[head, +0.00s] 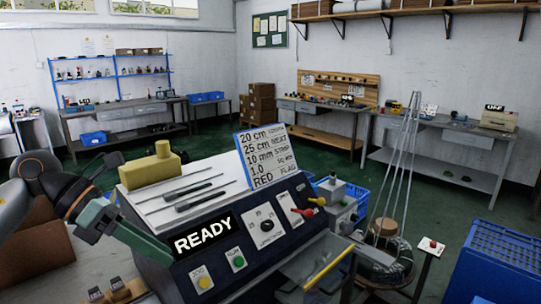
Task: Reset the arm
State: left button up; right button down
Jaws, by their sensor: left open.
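My left arm comes in from the left edge, and its left gripper (140,238) is in front of the left end of a bench machine (215,262). The gripper has green fingers; one long finger points down to the right, beside the machine's front panel. The jaws are open and nothing shows between them; the other finger is hard to make out. I cannot tell whether the finger touches the panel. The machine's display (203,238) reads READY. My right gripper is not in view.
On the machine's top lie a yellow block (152,167) and thin tools (193,195), with a text card (266,158) behind. Right of it stand a wire coil stand (388,245), a red button post (430,248) and a blue crate (500,260). Green floor is open behind.

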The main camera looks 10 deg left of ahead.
pick_arm(q)
jog(key=d+f+n+t+h, duration=0.1)
jog(key=d+f+n+h, duration=0.15)
jog(key=d+h, duration=0.3)
jog(key=d+f+n+h, duration=0.1)
jog(key=d+n+h, duration=0.3)
jog(key=d, duration=0.3)
jog(key=w+a+f+n+t+y, duration=0.1)
jog(key=w+f+n+t, duration=0.15)
jog(key=n+t, duration=0.4)
jog(key=w+f+n+t+y, duration=0.1)
jog(key=f+n+t, duration=0.35)
jog(key=n, duration=0.35)
jog(key=s+a+f+n+y, duration=0.25)
jog(key=f+n+y, duration=0.3)
jog(key=f, duration=0.35)
jog(key=s+a+f+n+y, duration=0.1)
jog(key=s+f+n+y, duration=0.3)
jog(key=f+n, duration=0.35)
jog(key=s+a+f+n+y, duration=0.2)
jog(key=s+f+n+y, duration=0.15)
jog(key=f+n, duration=0.4)
jog(key=s+d+f+n+g+y, duration=0.1)
jog(key=s+f+g, duration=0.3)
jog(key=s+f, duration=0.5)
jog(key=shift+f+n+y, duration=0.3)
jog(key=shift+n+y, duration=0.05)
jog(key=shift+d, duration=0.1)
